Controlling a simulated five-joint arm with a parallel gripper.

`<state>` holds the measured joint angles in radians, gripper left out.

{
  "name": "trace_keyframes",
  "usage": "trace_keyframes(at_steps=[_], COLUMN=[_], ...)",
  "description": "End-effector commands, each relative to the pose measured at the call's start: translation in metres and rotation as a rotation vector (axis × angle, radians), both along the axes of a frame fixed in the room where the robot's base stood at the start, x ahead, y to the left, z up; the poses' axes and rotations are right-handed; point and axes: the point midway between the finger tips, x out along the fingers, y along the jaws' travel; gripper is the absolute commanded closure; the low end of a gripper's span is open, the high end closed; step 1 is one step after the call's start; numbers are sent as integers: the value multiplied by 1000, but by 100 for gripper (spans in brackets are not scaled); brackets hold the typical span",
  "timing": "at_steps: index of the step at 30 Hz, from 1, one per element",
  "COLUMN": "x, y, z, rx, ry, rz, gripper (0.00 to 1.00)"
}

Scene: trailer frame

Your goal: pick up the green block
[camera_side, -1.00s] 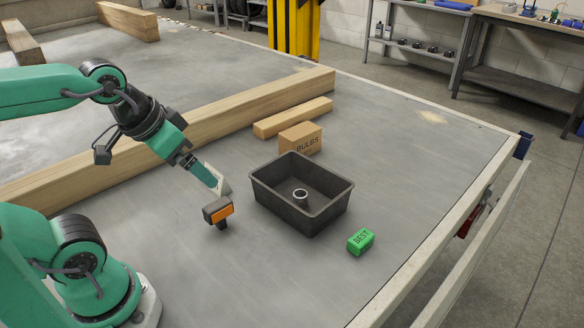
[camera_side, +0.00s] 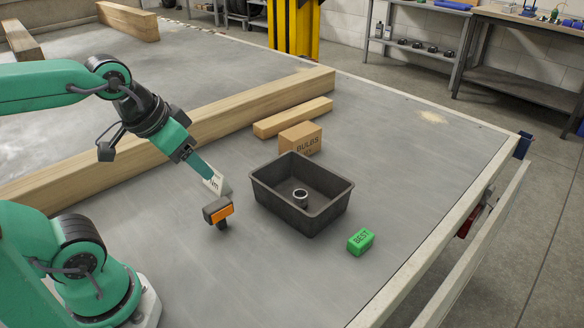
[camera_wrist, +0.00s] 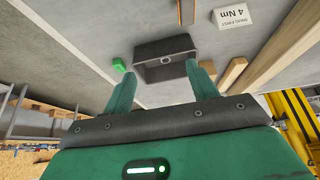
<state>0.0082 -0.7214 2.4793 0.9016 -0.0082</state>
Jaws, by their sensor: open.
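The green block (camera_side: 361,242), with dark lettering, lies on the grey deck to the right of the black bin, apart from it. It also shows in the wrist view (camera_wrist: 119,65), just beyond the left fingertip. My gripper (camera_side: 210,178) is left of the bin in the side view, well away from the block. In the wrist view my gripper (camera_wrist: 160,70) has its two green fingers wide apart with nothing between them. The side view does not show the finger gap clearly.
The black bin (camera_side: 330,217) holds a small ring (camera_side: 300,197). A cardboard box (camera_side: 300,138) and timber beams (camera_side: 200,122) lie behind. Deck around the green block is clear.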

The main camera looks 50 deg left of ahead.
Motion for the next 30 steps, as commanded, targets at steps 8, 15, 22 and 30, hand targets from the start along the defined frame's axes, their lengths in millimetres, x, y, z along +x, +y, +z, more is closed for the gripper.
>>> trace_keyframes(at_steps=[8,15,22,30], x=[32,72,111,155], y=[-12,-30,-52,-82], z=[7,7,-1,-22], rx=[-15,-28,-36,-36], ry=[57,123,184,259], rz=[-10,-20,-25,-30], gripper=[42,42,42,42])
